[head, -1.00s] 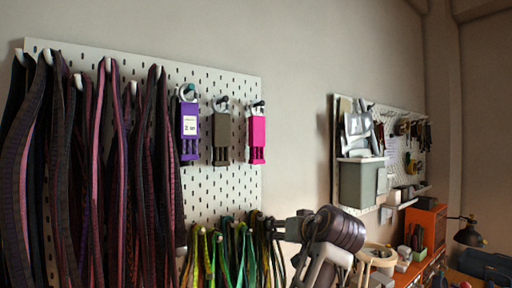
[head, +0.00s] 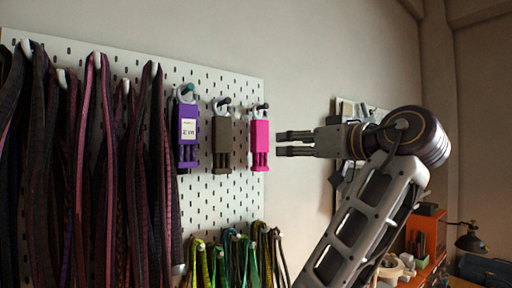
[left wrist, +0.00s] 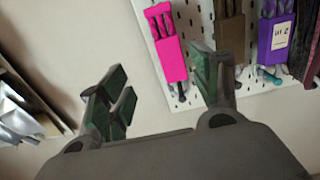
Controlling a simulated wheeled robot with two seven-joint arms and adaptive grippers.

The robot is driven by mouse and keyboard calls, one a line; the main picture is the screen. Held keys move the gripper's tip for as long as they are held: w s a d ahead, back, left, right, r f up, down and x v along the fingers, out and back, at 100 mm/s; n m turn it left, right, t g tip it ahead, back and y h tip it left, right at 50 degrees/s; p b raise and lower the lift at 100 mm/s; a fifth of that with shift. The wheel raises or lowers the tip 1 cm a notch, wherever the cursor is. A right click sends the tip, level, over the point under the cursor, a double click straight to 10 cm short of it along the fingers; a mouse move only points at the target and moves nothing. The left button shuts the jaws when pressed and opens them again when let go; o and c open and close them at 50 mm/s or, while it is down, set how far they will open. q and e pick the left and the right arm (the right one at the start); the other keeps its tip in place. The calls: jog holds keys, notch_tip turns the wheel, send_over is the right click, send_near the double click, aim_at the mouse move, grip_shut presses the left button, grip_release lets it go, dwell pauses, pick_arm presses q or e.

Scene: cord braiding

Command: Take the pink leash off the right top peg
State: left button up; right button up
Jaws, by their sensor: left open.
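The pink leash (head: 259,143) hangs by a light ring from the right top peg (head: 262,106) of the white pegboard. In the left wrist view the pink leash (left wrist: 171,58) appears upside down, above and between my fingers. My left gripper (head: 280,143) is open and empty, pointing left at the leash from its right side. A small gap shows between its fingertips and the leash. Its two fingers (left wrist: 160,88) are spread in the left wrist view. My right gripper is not in view.
A brown leash (head: 222,143) and a purple leash (head: 187,135) hang on pegs to the left. Long dark straps (head: 95,170) cover the board's left part. Green and yellow cords (head: 235,258) hang below.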

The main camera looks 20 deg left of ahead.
aim_at(265, 140)
pick_arm(q)
jog(key=shift+s+d+r, duration=0.15)
jog(key=shift+s+r, duration=0.25)
jog(key=shift+r, duration=0.25)
jog(key=p+x, duration=0.2)
jog(key=x, duration=0.5)
jog(key=shift+w+a+r, duration=0.15)
jog(key=shift+a, duration=0.25)
jog(key=shift+w+a, duration=0.3)
jog(key=shift+a, duration=0.05)
